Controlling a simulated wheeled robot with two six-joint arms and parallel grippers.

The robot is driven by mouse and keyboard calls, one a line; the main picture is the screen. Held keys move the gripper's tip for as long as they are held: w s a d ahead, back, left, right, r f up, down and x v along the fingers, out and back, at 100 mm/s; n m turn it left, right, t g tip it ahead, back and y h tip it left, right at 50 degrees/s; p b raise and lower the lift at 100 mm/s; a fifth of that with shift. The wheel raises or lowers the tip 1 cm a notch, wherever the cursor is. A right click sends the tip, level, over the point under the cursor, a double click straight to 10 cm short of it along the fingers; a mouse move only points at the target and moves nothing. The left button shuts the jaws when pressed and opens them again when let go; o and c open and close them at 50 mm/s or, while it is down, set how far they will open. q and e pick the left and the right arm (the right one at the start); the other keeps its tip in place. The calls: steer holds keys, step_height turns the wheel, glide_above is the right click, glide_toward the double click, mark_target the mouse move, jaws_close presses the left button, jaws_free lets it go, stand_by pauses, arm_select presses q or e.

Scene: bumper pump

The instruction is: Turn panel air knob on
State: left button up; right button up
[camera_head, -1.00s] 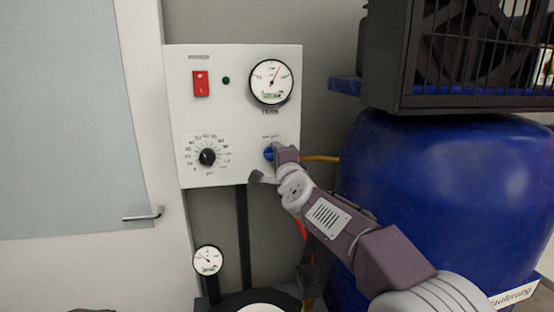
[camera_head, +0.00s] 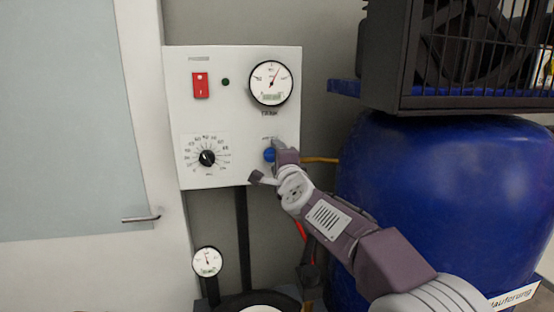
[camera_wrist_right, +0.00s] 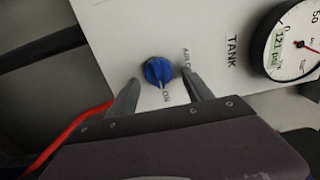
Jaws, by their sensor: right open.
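The white panel (camera_head: 225,120) hangs on the wall in the head view. Its blue air knob (camera_head: 268,155) is at the lower right, partly covered by my right gripper (camera_head: 268,163). In the right wrist view the knob (camera_wrist_right: 158,71) sits between the two spread fingers of my right gripper (camera_wrist_right: 158,82), with visible gaps on both sides. My left gripper is out of view.
The panel also carries a red switch (camera_head: 200,85), a black dial (camera_head: 207,158) and the tank gauge (camera_head: 271,83). A small gauge (camera_head: 207,261) stands below. A blue barrel (camera_head: 440,200) is close on the right, beside my right arm. An orange hose (camera_head: 320,160) runs behind.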

arm_select(q)
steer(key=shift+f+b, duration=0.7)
steer(key=shift+b, duration=0.05)
arm_select(e)
steer(key=s+d, duration=0.1)
steer(key=s, duration=0.8)
steer(key=shift+d, duration=0.4)
